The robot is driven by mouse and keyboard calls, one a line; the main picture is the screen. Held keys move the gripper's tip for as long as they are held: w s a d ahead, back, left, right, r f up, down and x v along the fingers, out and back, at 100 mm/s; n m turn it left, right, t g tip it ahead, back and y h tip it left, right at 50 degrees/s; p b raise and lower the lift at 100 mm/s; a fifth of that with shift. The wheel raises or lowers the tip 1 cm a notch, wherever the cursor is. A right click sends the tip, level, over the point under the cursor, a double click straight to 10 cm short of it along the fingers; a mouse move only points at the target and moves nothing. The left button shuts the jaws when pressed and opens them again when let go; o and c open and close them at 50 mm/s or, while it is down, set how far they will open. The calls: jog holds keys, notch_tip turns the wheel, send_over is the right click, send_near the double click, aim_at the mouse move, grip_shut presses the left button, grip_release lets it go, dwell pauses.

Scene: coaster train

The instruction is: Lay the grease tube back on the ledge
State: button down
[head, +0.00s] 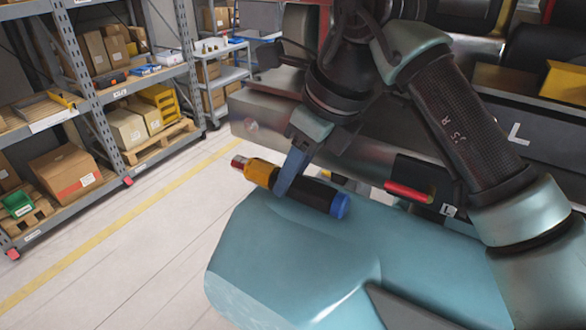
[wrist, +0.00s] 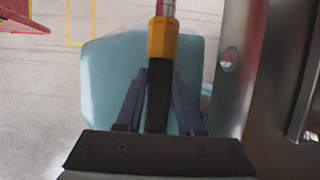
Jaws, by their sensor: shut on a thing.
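The grease tube (head: 310,194) has a black body, a yellow collar, a red tip and a blue end cap. My gripper (head: 290,180) is shut around it near the yellow collar and holds it roughly level, red tip to the left. In the wrist view the tube (wrist: 160,85) lies between my two fingers (wrist: 157,105), its yellow part pointing away. A grey metal ledge (head: 265,115) on the coaster train lies behind the gripper in the head view. It shows at the right in the wrist view (wrist: 245,75), apart from the tube.
My teal base (head: 300,265) fills the lower head view beneath the tube. A red-handled thing (head: 408,191) sits right of the tube by the train's side. Shelving with boxes (head: 60,170) stands at left. The floor (head: 130,260) between is clear.

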jog(key=shift+r, duration=0.1)
jog(key=shift+c, duration=2.2)
grip_release()
jog(key=b+v, duration=0.3)
jog(key=v, duration=1)
